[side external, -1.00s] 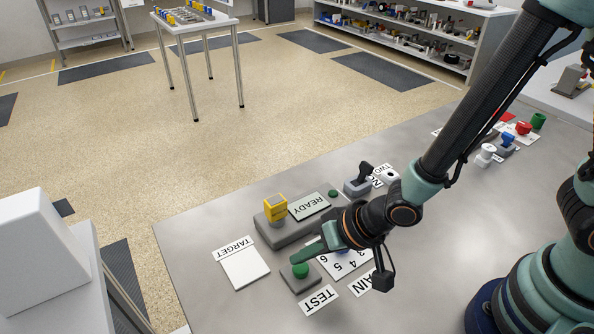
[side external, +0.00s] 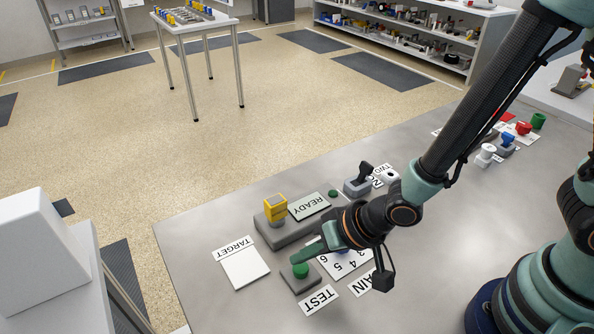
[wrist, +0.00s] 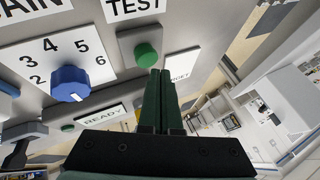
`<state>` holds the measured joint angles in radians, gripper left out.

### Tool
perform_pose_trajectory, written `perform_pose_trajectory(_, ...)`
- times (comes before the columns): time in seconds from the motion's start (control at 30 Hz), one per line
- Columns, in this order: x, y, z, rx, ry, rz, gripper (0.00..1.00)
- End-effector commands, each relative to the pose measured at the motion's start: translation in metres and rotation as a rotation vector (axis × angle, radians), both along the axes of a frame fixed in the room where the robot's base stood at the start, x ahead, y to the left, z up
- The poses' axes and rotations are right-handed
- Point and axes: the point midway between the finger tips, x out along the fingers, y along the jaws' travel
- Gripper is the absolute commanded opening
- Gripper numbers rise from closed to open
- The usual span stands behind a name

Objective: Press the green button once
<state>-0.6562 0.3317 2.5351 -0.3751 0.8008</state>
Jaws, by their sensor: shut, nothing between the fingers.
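The green button (side external: 300,270) sits on a small grey base beside the TEST label (side external: 318,299). It also shows in the wrist view (wrist: 146,54), just at the fingertips. My gripper (side external: 296,259) is shut with nothing between its dark green fingers, which show side by side in the wrist view (wrist: 159,72). In the side view the fingertips are close to the top of the button. I cannot tell whether they touch it or whether it is pushed down.
A blue knob (wrist: 69,83) with a number dial is next to the button. A grey unit with a yellow block (side external: 275,208) and a READY display (side external: 309,206) stands behind. A white TARGET card (side external: 243,266) lies to the left. Several coloured parts are at the far right.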

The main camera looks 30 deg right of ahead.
Motion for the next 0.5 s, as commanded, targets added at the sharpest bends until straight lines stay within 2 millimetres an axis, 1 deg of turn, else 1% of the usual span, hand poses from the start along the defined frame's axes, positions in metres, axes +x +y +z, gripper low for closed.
perform_pose_trajectory(0.3, 0.0, -0.0001, -0.0005, 0.0, 0.0, 0.0, 0.0)
perform_pose_trajectory(0.5, -0.0001, -0.0004, -0.0064, -0.002, 0.001, 0.0, 0.0)
